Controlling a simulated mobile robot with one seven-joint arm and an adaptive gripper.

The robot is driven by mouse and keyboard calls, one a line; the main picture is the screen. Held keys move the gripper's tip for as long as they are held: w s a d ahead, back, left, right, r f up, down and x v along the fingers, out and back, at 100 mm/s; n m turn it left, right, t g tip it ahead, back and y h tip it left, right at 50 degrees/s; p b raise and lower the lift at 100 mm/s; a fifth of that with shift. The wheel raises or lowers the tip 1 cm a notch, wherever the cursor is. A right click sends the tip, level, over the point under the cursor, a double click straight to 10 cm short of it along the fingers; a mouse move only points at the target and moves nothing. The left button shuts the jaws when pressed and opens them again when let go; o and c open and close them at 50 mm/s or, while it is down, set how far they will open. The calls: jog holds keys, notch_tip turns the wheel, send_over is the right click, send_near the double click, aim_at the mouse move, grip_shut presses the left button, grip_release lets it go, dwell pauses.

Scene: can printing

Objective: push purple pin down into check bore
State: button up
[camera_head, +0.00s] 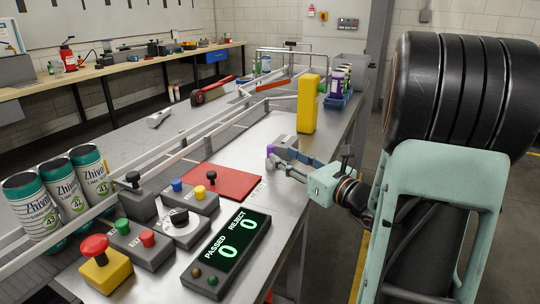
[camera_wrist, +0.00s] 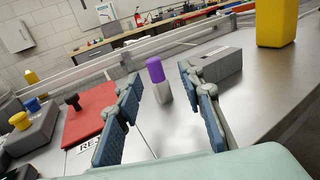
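The purple pin (camera_wrist: 156,71) shows in the wrist view as an upright purple cylinder above a pale grey lower section. It stands on the metal bench beside a grey block (camera_wrist: 216,66). In the head view, the pin's purple top (camera_head: 270,150) shows left of the grey block (camera_head: 286,142). My gripper (camera_wrist: 160,80) is open, with its fingers spread left and right and the pin in view between them. I see a gap on each side. My gripper (camera_head: 284,166) is low over the bench in the head view. I cannot make out the check bore's opening.
A yellow post (camera_head: 308,104) stands behind the block. A red mat (camera_head: 222,181) lies left of my gripper. Button boxes and a counter display reading 0 and 0 (camera_head: 227,256) are in front. Several cans (camera_head: 31,208) stand far left. Rails run along the bench.

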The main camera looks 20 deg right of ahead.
aim_at(271, 151)
jog(key=x, duration=0.2)
jog(key=b+x, duration=0.1)
jog(key=x, duration=0.2)
jog(key=shift+s+a+f, duration=0.15)
jog(key=shift+a+f, duration=0.05)
jog(key=shift+a, duration=0.2)
jog(key=shift+w+a+r, duration=0.1)
jog(key=shift+w+a, duration=0.05)
jog(key=shift+w, duration=0.35)
grip_shut()
